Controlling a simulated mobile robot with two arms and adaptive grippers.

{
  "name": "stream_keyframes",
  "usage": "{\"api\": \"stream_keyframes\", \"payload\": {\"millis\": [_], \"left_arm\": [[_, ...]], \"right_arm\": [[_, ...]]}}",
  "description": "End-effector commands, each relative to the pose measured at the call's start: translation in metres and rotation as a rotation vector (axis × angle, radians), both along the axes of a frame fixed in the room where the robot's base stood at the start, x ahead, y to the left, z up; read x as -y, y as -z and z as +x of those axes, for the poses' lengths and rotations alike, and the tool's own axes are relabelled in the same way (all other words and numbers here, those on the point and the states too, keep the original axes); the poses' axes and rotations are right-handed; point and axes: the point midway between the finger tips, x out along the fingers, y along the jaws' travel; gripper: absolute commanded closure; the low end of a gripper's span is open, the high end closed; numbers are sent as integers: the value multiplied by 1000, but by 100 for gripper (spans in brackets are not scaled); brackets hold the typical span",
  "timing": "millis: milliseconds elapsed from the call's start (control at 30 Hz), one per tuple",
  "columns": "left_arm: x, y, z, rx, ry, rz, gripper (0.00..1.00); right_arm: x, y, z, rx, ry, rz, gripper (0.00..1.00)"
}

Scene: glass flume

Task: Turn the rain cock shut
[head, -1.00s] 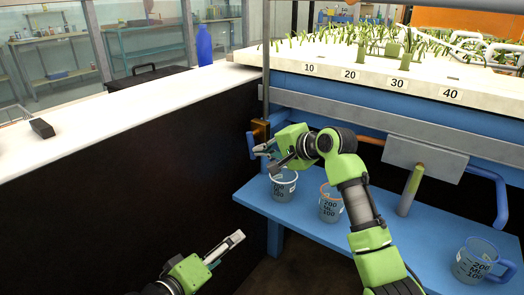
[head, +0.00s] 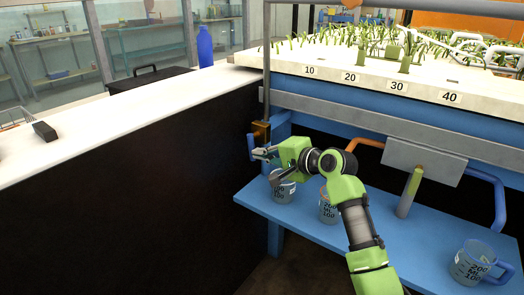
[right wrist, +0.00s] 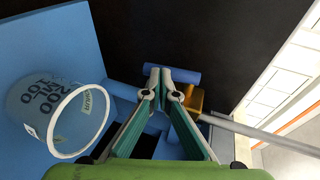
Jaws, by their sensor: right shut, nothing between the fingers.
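The rain cock has a brass body (head: 262,131) on the pipe at the near left corner of the blue frame. Its blue handle (head: 251,147) hangs upright beside the body in the head view. My right gripper (head: 262,154) is shut and empty, with its fingertips close to the handle. In the right wrist view the fingertips (right wrist: 160,72) overlap the blue handle (right wrist: 182,76), with the brass body (right wrist: 194,98) just right of them. I cannot tell whether they touch the handle. My left gripper is out of view.
A blue shelf (head: 300,222) below holds measuring cups: one (head: 283,190) under my right gripper, one (head: 328,208) beside my forearm, one (head: 470,264) at the right. A dark wall (head: 130,220) stands close at left. A planted tray (head: 350,88) lies above.

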Motion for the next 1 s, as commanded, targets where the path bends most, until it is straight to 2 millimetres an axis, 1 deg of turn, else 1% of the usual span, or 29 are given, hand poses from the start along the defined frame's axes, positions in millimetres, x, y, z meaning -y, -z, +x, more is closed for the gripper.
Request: {"api": "stream_keyframes", "payload": {"millis": [167,467,567,667,900,1000], "left_arm": [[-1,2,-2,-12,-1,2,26],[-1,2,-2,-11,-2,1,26],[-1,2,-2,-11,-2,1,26],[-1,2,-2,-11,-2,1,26],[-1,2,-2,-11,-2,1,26],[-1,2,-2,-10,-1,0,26]], "right_arm": [[-1,2,1,32,2,45,100],[-1,2,1,35,3,45,100],[-1,-2,2,35,3,45,100],[-1,-13,2,38,2,46,100],[-1,-60,2,40,2,46,100],[-1,-77,2,38,3,46,100]]}}
